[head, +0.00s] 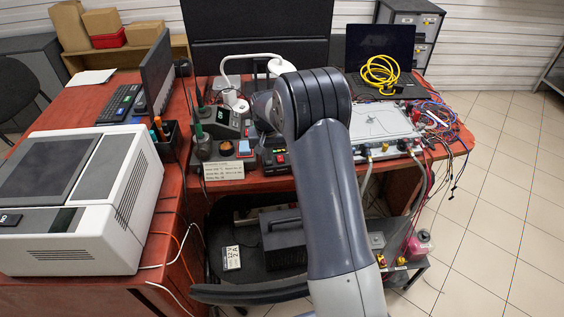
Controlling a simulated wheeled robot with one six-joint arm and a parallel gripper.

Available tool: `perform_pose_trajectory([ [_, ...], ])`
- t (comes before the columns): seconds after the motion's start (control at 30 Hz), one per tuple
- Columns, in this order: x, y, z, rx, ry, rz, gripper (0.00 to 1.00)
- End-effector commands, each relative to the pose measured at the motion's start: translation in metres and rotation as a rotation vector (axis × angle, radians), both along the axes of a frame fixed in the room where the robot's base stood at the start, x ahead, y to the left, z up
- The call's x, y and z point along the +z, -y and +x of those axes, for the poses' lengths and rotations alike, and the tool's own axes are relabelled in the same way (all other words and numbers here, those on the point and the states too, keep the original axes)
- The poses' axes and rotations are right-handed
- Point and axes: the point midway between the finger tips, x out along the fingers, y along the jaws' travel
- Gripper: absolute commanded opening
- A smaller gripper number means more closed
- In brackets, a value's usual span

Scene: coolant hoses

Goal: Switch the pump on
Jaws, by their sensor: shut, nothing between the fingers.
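A grey unit (377,241), possibly the pump, sits on a low shelf at the lower right, partly hidden by my arm. A red and yellow knob (381,261), perhaps its switch, is at its front; its setting is too small to read. A bottle of pink liquid (418,245) stands to its right. A white panel box (385,128) with fittings along its front edge lies on the table above. My arm rises through the middle of the view and bends over the table. My gripper is hidden behind it, so I cannot see its fingers or any contact.
The red-brown table (262,184) holds a black box with red buttons (280,158), a soldering station (222,122), a laptop with a yellow cable (380,75) and loose wires (440,120). A white machine (85,200) fills the left. The tiled floor (490,215) at right is clear.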

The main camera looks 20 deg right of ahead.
Motion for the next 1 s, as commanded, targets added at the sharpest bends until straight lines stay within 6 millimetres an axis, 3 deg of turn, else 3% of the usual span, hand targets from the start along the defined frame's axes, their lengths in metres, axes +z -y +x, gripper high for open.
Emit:
perform_pose_trajectory([
  [0.7,-0.011,0.000,0.000,0.000,0.000,0.000,0.00],
  [1.0,0.003,0.000,0.000,0.000,0.000,0.000,0.00],
])
